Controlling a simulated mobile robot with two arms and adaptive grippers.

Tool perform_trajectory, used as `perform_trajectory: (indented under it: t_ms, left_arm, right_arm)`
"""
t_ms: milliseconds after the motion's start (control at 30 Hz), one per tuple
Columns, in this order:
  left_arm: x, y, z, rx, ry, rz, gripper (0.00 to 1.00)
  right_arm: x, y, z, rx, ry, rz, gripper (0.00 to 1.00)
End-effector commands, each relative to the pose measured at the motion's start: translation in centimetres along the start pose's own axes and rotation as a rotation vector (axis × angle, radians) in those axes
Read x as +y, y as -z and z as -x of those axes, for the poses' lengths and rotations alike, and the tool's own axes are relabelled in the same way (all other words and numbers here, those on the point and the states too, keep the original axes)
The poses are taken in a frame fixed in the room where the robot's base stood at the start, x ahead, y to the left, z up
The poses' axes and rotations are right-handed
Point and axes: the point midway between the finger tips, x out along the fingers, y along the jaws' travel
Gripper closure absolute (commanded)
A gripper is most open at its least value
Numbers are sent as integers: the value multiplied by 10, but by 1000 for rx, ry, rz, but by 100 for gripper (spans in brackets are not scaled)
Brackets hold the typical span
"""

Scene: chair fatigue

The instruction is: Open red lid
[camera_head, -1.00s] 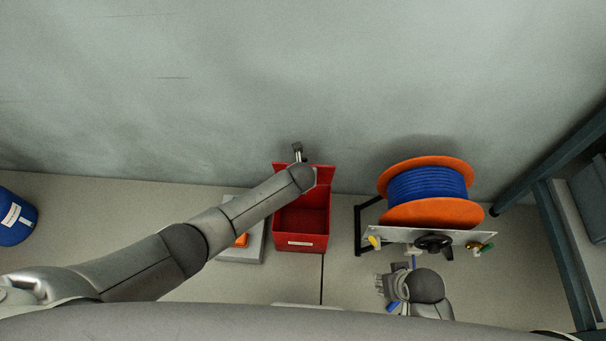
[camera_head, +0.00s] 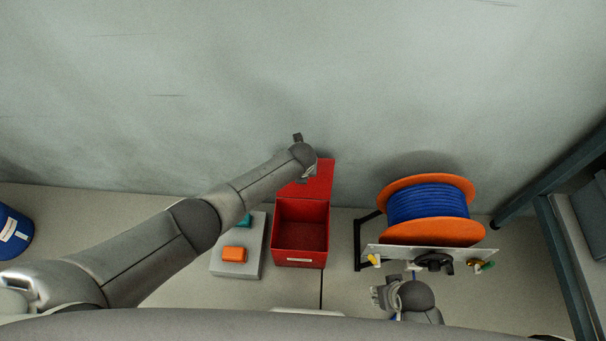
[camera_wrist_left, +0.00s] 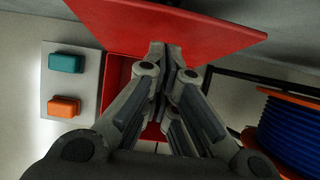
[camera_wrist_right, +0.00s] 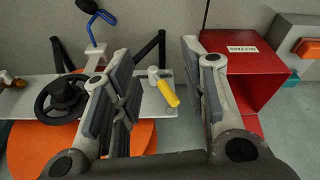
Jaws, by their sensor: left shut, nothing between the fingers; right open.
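The red box (camera_head: 301,246) stands on the floor near the wall, with a white label on its front. Its red lid (camera_head: 322,180) is raised at the back, and the empty-looking inside shows. My left gripper (camera_head: 298,139) is at the lid's upper left edge, partly hidden by my arm. In the left wrist view my left gripper (camera_wrist_left: 164,52) is shut with nothing between the fingers, in front of the lid (camera_wrist_left: 170,22); contact is unclear. My right gripper (camera_head: 379,295) is open and empty, in front of the cable reel stand. The red box also shows in the right wrist view (camera_wrist_right: 240,68).
Right of the box stands a blue and orange cable reel (camera_head: 428,203) with a plate and black handwheel (camera_head: 434,262). Left is a grey panel (camera_head: 246,269) with orange (camera_head: 234,254) and teal buttons. A blue drum (camera_head: 14,233) is far left, a dark frame (camera_head: 560,250) right.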

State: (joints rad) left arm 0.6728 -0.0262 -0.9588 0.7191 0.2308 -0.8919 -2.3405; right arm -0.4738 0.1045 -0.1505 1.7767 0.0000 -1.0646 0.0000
Motion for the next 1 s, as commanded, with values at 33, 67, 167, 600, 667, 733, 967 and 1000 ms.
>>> perform_trajectory:
  t_ms: [33, 67, 167, 600, 667, 733, 967, 1000]
  left_arm:
    - [0, -1, -2, 0, 0, 0, 100]
    - [0, -2, -2, 0, 0, 0, 100]
    - [0, -4, -3, 1, 0, 0, 100]
    - [0, -8, -3, 0, 0, 0, 100]
    - [0, -8, -3, 0, 0, 0, 100]
    - [0, -8, -3, 0, 0, 0, 100]
    - [0, -8, 0, 0, 1, 0, 100]
    - [0, -8, 2, 1, 1, 0, 100]
  right_arm:
    - [0, 2, 2, 2, 0, 0, 60]
    - [0, 3, 4, 3, -1, -1, 60]
    - [1, 5, 10, 6, -1, -1, 60]
    - [1, 9, 18, 9, -2, -2, 60]
    - [1, 9, 18, 8, -2, -2, 60]
    - [1, 9, 18, 8, -2, -2, 60]
    - [2, 9, 18, 9, -2, -2, 60]
    - [2, 9, 18, 9, -2, -2, 60]
